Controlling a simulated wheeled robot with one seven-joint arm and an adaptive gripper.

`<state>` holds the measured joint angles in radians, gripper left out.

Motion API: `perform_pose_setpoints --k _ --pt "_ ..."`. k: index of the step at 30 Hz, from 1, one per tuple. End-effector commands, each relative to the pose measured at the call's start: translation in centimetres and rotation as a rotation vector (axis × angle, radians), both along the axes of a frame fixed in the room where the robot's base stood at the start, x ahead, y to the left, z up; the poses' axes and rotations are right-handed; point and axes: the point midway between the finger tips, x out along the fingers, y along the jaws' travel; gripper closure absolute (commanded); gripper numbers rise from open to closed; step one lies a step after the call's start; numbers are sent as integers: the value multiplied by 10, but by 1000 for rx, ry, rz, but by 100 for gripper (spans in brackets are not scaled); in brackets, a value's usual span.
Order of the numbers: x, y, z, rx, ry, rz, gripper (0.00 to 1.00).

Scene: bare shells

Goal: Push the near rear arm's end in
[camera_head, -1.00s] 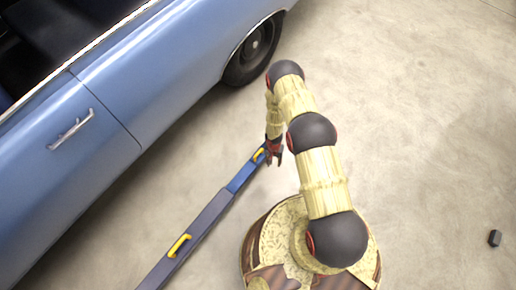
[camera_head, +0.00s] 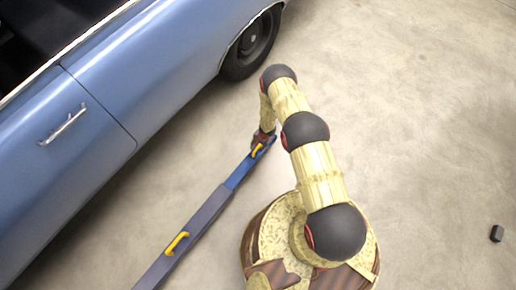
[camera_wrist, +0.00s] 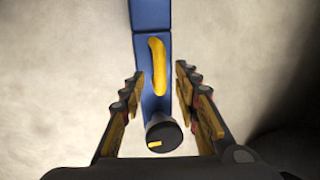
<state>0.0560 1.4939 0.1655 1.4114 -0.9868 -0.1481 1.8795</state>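The lift arm lies low over the floor beside the car, with a grey outer section (camera_head: 203,222) and a narrower blue end section (camera_head: 237,175). The blue section also shows in the wrist view (camera_wrist: 152,14). A yellow handle (camera_wrist: 158,62) stands on the blue section, and a round black pad (camera_wrist: 163,137) with a yellow mark is at its end. My gripper (camera_wrist: 159,74) is open, its fingers on either side of the blue section near the handle. In the head view my gripper (camera_head: 262,140) partly hides the arm's end. Contact with the handle cannot be told.
A blue car (camera_head: 95,125) stands to the left, its wheel (camera_head: 250,45) beyond my gripper. A second yellow handle (camera_head: 176,243) is on the grey section. A small dark block (camera_head: 496,233) lies far right. The concrete floor to the right is otherwise clear.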

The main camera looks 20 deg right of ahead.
Motion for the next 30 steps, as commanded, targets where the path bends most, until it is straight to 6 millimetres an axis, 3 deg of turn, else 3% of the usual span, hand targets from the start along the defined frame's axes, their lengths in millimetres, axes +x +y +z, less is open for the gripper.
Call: perform_pose_setpoints --k 4,14,30 --pt "2 2 -14 0 0 1 68" --pt "3 2 -15 -1 -1 0 68" --pt "3 2 -15 0 0 0 99"
